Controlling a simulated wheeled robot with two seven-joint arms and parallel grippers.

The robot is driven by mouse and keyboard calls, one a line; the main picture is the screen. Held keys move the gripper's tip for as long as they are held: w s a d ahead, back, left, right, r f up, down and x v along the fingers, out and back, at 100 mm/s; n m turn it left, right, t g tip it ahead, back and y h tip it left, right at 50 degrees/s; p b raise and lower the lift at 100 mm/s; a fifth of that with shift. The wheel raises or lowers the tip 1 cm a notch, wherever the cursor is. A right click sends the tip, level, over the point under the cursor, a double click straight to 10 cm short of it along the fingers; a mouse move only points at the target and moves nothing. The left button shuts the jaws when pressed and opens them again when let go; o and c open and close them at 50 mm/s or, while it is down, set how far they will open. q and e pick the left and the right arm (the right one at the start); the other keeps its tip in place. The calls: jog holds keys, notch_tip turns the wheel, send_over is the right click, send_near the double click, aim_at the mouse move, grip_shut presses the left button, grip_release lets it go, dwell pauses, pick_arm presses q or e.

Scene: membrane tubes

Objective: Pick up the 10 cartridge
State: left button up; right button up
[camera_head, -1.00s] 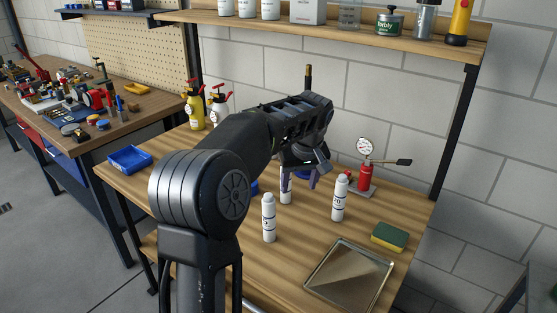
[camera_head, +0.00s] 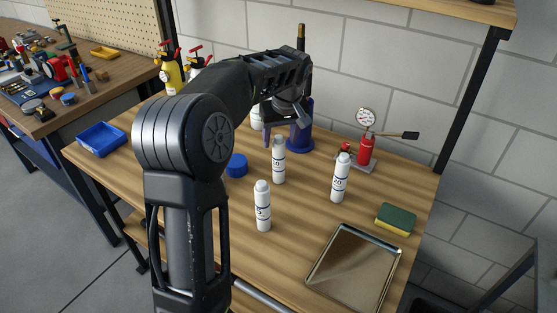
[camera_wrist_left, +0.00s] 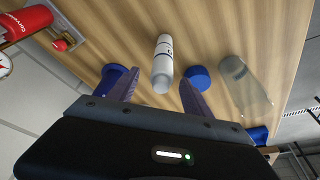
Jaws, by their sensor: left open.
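Three white cartridges stand upright on the wooden workbench (camera_head: 205,225). The front one (camera_head: 263,206) is marked 5 and the right one (camera_head: 341,178) is marked 20. The middle one (camera_head: 279,160), the 10 cartridge by elimination, has a label too small to read surely. My left gripper (camera_head: 284,137) is open at this middle cartridge's upper end. In the left wrist view a white cartridge (camera_wrist_left: 163,62) lies in line with the gap between the open fingers (camera_wrist_left: 160,92), with nothing gripped. My right gripper is out of view.
A dark blue cylinder (camera_head: 300,128) stands behind the gripper, and a blue cap (camera_head: 237,165) lies left of the middle cartridge. A red pump with gauge (camera_head: 365,150), a sponge (camera_head: 396,219) and a metal tray (camera_head: 355,268) are to the right. A blue bin (camera_head: 101,139) is at left.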

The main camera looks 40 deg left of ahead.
aim_at(278, 149)
pick_arm(q)
jog(key=shift+f, duration=0.2)
jog(key=p+x, duration=0.1)
jog(key=x, duration=0.4)
jog(key=shift+a, duration=0.15)
jog(key=shift+s, duration=0.1)
jog(key=shift+c, duration=0.4)
grip_shut()
dwell(0.5)
